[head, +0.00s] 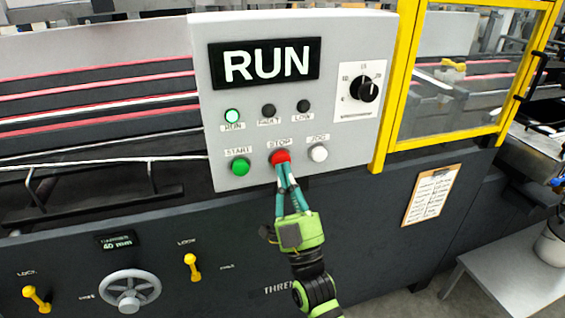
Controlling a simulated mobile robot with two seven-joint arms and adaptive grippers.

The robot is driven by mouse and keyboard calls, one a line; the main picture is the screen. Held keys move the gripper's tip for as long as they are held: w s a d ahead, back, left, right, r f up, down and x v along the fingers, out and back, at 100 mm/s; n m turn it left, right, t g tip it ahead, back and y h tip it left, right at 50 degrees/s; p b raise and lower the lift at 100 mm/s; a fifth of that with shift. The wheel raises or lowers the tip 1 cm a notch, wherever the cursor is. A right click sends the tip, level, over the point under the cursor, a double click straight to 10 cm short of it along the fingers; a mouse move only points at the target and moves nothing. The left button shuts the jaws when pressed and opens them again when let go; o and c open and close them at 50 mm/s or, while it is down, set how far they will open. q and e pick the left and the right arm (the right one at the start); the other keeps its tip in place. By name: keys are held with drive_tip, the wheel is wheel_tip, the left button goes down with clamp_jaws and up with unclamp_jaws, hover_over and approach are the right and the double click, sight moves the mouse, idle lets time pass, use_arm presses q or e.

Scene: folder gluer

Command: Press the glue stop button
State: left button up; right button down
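The grey control panel (230,110) fills the middle of the head view, and its display reads RUN (265,63). A red button (279,156) labelled STOP sits between the green START button (240,167) and the white JOG button (318,153). My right gripper (284,170) comes up from below, with its fingertips together at the lower edge of the red button. It looks shut and holds nothing. I cannot tell whether the tips touch the button or press it in. My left gripper is not in view.
The green RUN lamp (232,116) is lit; the FAULT and LOW lamps are dark. A black dial (367,89) is at the panel's right. A yellow-framed guard (400,90) stands beside the panel. A handwheel (130,290) and yellow levers (192,266) are below left.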

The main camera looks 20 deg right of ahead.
drive_tip(key=shift+w, duration=0.5)
idle(0.5)
drive_tip(key=shift+s, duration=0.95)
drive_tip(key=shift+p, duration=0.35)
drive_tip(key=s+p, duration=0.1)
drive_tip(key=s, duration=0.4)
drive_tip(key=shift+p, duration=0.4)
